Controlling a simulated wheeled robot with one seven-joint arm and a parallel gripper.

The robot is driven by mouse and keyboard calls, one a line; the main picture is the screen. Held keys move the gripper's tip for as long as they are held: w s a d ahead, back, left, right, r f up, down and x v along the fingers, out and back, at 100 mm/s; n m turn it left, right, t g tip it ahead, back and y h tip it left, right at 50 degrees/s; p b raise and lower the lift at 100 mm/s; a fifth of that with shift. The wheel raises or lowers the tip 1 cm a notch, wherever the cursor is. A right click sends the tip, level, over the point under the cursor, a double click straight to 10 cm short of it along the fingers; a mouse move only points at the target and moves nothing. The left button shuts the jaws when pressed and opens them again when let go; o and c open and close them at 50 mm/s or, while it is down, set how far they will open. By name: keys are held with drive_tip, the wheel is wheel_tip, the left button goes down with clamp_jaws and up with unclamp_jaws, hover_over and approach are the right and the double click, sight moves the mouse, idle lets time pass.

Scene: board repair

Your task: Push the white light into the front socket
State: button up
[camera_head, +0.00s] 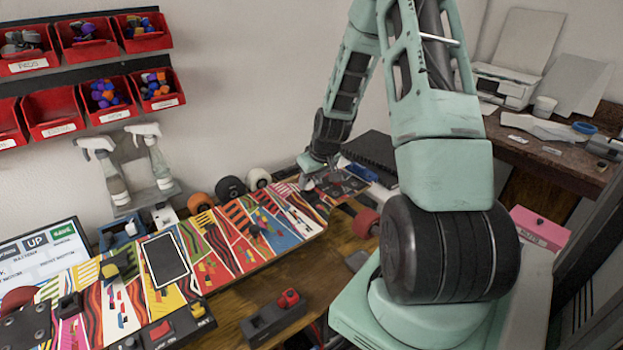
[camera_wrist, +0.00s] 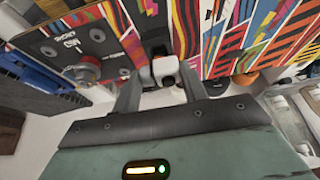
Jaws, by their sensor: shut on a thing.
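My gripper (camera_wrist: 160,78) is shut on the white light (camera_wrist: 165,68), a small white block with a dark front, in the wrist view. The light sits between the fingertips, right at the edge of the colourful board (camera_wrist: 250,40). A small dark part shows just beyond the light; I cannot tell whether it is the front socket or whether the light touches it. In the head view my gripper (camera_head: 316,178) is at the far right end of the board (camera_head: 225,255). The light cannot be made out there.
A metal wheel mount (camera_wrist: 88,72) is left of the light in the wrist view. Wheels (camera_head: 230,188) line the board's back edge. A black notebook (camera_head: 376,150) lies close to my gripper. Red bins (camera_head: 50,110) hang on the wall. A pink box (camera_head: 538,230) stands at right.

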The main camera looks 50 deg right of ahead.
sight(312, 181)
drive_tip(key=shift+f+b, duration=0.75)
drive_tip(key=shift+f, duration=0.3)
idle(1.5)
drive_tip(key=o, duration=1.4)
drive_tip(key=shift+c, duration=0.2)
drive_tip(key=shift+r+p, duration=0.3)
drive_tip(key=shift+r, duration=0.1)
drive_tip(key=shift+r+p, duration=0.85)
drive_tip(key=shift+r, duration=0.2)
drive_tip(key=shift+r, duration=0.2)
drive_tip(key=shift+r+p, duration=2.45)
drive_tip(key=shift+r, duration=0.5)
